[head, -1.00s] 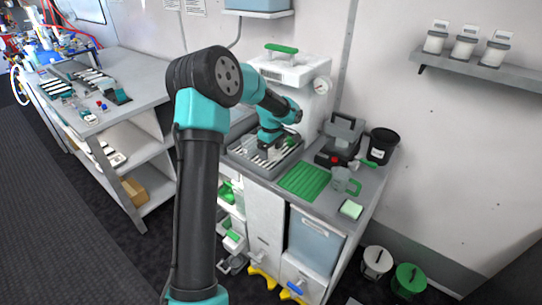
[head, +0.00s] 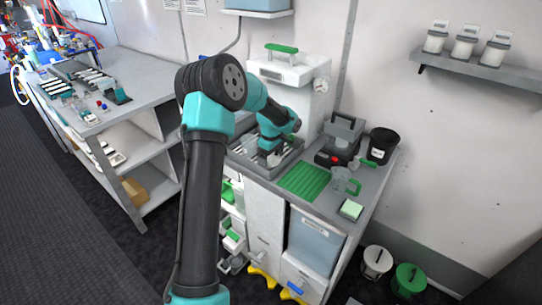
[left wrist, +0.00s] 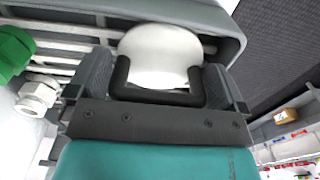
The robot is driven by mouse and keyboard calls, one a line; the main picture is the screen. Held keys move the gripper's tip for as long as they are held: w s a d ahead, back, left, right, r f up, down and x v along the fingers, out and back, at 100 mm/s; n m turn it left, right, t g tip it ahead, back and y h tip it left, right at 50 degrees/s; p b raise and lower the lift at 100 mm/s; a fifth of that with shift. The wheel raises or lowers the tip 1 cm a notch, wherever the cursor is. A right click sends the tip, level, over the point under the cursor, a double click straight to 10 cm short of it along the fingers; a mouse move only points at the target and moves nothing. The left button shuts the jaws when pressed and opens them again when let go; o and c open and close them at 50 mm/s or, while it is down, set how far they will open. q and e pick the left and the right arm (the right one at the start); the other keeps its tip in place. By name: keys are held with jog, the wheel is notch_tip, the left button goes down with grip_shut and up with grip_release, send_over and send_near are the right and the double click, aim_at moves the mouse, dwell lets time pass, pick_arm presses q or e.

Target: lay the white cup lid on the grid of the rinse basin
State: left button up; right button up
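The white cup lid (left wrist: 160,58) shows in the left wrist view as a smooth, rounded white shape between the fingers of my left gripper (left wrist: 158,80). The fingers lie against both its sides and look shut on it. The slatted grid (left wrist: 60,42) of the rinse basin (left wrist: 225,22) runs behind the lid. I cannot tell whether the lid touches the grid. In the head view my left gripper (head: 268,158) points down into the basin (head: 291,160), and the lid is not clearly visible. My right gripper is in neither view.
A green knob (left wrist: 14,50) and a white fitting (left wrist: 38,95) are close to the left gripper. On the counter are a green ribbed mat (head: 302,180), a clear jug (head: 343,186), a dark caddy (head: 340,140) and a black bucket (head: 381,146). A white tank unit (head: 290,85) stands behind the basin.

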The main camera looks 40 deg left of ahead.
pick_arm(q)
notch_tip(320, 180, up, 12)
jog(key=shift+r, duration=0.15)
dwell(0.7)
dwell(0.4)
